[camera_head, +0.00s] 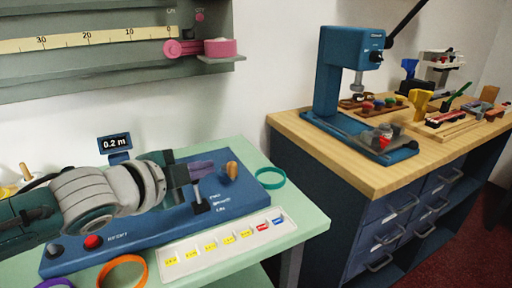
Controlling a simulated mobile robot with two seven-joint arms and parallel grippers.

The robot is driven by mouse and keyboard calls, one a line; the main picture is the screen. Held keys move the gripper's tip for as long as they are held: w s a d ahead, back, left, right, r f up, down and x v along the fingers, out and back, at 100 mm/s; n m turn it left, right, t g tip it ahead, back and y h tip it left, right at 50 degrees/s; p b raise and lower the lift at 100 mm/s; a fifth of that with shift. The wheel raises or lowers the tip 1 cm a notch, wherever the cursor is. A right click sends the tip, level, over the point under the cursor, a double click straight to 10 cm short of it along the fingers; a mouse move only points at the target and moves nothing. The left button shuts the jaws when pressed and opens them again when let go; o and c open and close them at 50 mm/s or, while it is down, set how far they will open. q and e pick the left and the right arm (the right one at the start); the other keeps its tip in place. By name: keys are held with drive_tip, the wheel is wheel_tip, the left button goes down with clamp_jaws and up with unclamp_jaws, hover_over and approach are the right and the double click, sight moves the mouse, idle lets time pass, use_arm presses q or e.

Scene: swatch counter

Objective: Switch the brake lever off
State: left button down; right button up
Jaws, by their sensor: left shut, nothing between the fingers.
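A blue machine base (150,226) lies on the pale green counter. A small upright lever (198,198) with a dark top and metal post stands on it, beside white lettering that seems to read "FREE", "BRAKE" and "ON". A tan knob (232,170) stands behind and right of it. My left gripper (205,168) reaches in from the left above the base, shut and empty, just behind the lever's top; I cannot tell whether they touch. My left arm hides part of the machine. My right gripper is not in view.
A red button (93,242) and a "0.2 m" display (116,143) belong to the machine. A label strip (222,239), a teal ring (270,178) and an orange ring (122,272) lie around it. A wooden-topped bench (350,166) with a blue press (340,78) stands right.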

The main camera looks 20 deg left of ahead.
use_arm(q)
drive_tip(key=p+v, duration=0.1)
drive_tip(key=v, duration=0.9)
drive_tip(key=shift+d+r+p, duration=0.25)
drive_tip(key=shift+r+p, duration=0.05)
drive_tip(key=shift+p, duration=0.05)
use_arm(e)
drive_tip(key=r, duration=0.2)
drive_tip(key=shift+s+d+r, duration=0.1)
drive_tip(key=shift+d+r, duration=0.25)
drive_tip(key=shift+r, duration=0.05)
